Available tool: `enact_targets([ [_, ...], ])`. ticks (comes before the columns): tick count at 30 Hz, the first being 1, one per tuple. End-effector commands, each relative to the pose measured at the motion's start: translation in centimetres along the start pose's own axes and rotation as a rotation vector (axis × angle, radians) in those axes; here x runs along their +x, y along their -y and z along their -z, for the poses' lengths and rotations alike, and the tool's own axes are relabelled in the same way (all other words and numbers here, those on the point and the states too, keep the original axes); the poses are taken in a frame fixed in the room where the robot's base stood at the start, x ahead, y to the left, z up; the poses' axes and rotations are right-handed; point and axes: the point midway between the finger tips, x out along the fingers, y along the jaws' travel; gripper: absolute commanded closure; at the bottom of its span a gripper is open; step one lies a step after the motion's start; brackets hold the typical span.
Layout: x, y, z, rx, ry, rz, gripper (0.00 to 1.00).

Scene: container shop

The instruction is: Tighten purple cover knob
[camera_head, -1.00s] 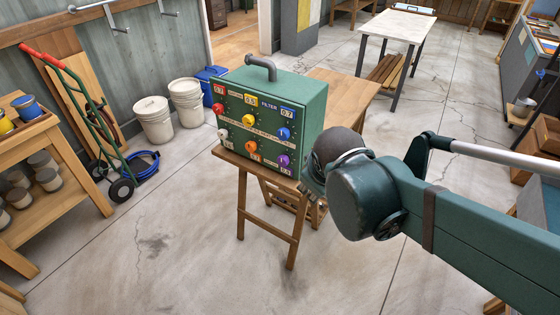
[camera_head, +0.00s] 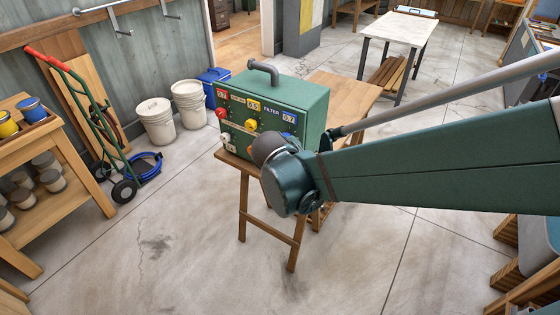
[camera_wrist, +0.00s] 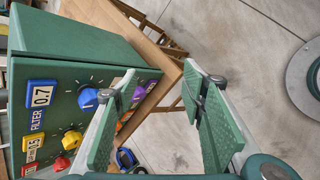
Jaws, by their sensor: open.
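The purple knob (camera_wrist: 138,95) is on the front of the green filter box (camera_wrist: 75,35), near its lower edge, and shows in the wrist view just beyond my left finger, partly covered by it. My gripper (camera_wrist: 161,72) is open and empty. Its left finger is close to the knob panel; its right finger is out over the floor side. The knob is not between the fingers. In the head view the green box (camera_head: 300,97) stands on a wooden table, and my arm hides the purple knob and the gripper's fingers.
Blue (camera_wrist: 88,97), yellow (camera_wrist: 72,138), red (camera_wrist: 62,163) and partly hidden orange (camera_wrist: 121,120) knobs share the panel. The wooden table (camera_head: 345,88) supports the box. A metal handle (camera_head: 264,67) stands on top of the box. Open floor (camera_head: 190,220) lies in front.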

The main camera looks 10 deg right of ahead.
Motion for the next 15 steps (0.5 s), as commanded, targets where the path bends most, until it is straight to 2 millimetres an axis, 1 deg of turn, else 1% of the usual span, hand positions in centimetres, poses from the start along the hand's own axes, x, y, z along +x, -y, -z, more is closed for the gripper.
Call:
enact_targets([
  [1,0.3,-0.4,0.5,-0.041,0.012,-0.007,0.59],
  [7,1.5,-1.5,2.1,-0.211,0.071,-0.03,0.59],
  [15,2.9,-2.5,4.4,-0.434,0.158,-0.055,0.59],
])
